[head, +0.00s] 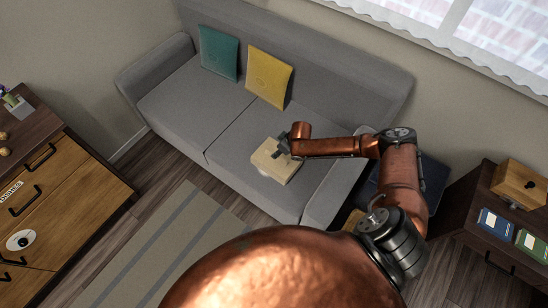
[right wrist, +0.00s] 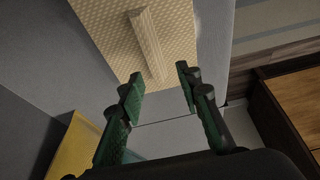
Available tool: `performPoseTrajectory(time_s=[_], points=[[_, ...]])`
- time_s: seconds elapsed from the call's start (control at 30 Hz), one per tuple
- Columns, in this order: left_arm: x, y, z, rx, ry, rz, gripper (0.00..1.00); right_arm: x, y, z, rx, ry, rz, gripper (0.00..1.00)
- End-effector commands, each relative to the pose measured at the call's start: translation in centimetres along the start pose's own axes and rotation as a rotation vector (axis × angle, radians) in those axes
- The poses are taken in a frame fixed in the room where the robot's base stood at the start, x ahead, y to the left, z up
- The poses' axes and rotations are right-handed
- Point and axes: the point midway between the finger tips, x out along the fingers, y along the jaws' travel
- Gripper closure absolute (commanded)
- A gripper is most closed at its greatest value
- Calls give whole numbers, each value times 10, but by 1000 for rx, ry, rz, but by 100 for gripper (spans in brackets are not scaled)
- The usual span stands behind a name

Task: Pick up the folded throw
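The folded throw (head: 268,165) is a cream, flat, roughly rectangular bundle on the right seat cushion of the grey sofa. In the right wrist view the throw (right wrist: 112,28) fills the upper middle, with a woven texture and a raised ridge (right wrist: 148,48) on top. My right gripper (head: 285,143) is over the throw's far right part in the head view. In the right wrist view my right gripper (right wrist: 160,74) is open and empty, its fingertips spread near the end of the ridge. Contact with the throw cannot be told. My left gripper is in neither view.
The grey sofa (head: 175,102) has a teal pillow (head: 218,53) and a yellow pillow (head: 268,78) against its back. A wooden drawer cabinet (head: 70,195) stands left. A dark cabinet (head: 470,225) with books stands right. A striped rug (head: 160,250) lies before the sofa.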

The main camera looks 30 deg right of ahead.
Motion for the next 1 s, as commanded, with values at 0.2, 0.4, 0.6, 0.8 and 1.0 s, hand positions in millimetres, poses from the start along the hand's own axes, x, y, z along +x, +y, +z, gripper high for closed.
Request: performPoseTrajectory(time_s=[0.2,0.4,0.6,0.8,1.0], points=[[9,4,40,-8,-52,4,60,24,8,10,9,-3,6,68],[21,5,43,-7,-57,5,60,54,12,15,9,-4,4,68],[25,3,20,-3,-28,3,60,63,12,12,7,-1,4,68],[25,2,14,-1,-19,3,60,62,11,11,5,-1,3,70],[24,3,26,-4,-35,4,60,62,11,11,5,-1,3,84]])
